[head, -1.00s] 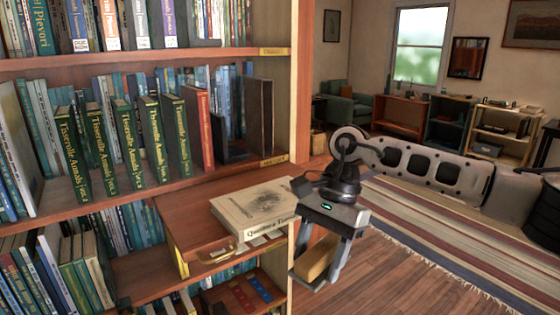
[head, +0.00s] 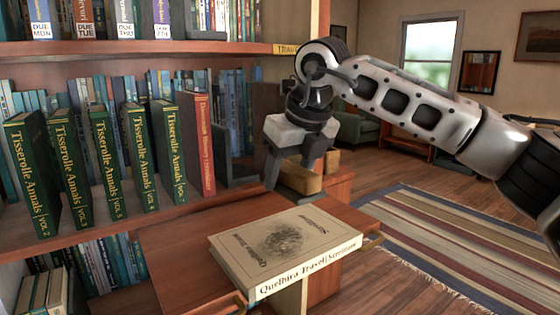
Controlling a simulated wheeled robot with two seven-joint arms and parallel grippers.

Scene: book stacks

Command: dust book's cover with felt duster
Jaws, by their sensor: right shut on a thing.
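The book (head: 285,248) lies flat and closed on a pull-out wooden shelf, cover up. The cover is cream with a dark printed picture or mark in its middle, and the spine faces the front right. My right gripper (head: 298,180) is shut on the felt duster (head: 306,178), a tan block. It holds the duster above the far side of the book, apart from the cover as far as I can tell. My left gripper is not in view.
The wooden pull-out shelf (head: 185,262) has bare room left of the book. Behind it, green volumes (head: 100,155) and a red book (head: 201,145) stand in the bookcase. A striped rug (head: 440,235) covers the floor at the right.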

